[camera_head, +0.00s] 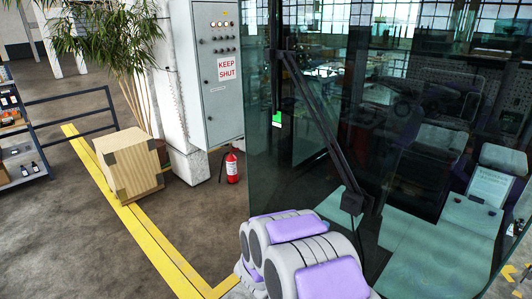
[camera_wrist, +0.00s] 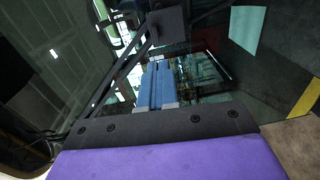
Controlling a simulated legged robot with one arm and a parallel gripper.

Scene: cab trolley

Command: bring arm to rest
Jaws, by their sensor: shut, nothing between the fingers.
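My gripper (camera_wrist: 158,68) shows in the wrist view as two blue fingers side by side, shut and empty, beyond a dark bolted plate and a purple pad of my own arm. The fingers point toward dark glass and a dark bar, and I cannot tell how far off these are. In the head view my arm's grey and purple links (camera_head: 305,255) are bunched at the bottom, in front of the cab's glass (camera_head: 290,190). The gripper itself cannot be made out there.
The glass cab with a dark slanted bar (camera_head: 322,125) fills the right side. A grey cabinet (camera_head: 218,110) reads "KEEP SHUT". A red extinguisher (camera_head: 232,167), a wooden crate (camera_head: 130,165), a plant (camera_head: 125,40) and a shelf (camera_head: 20,140) stand left.

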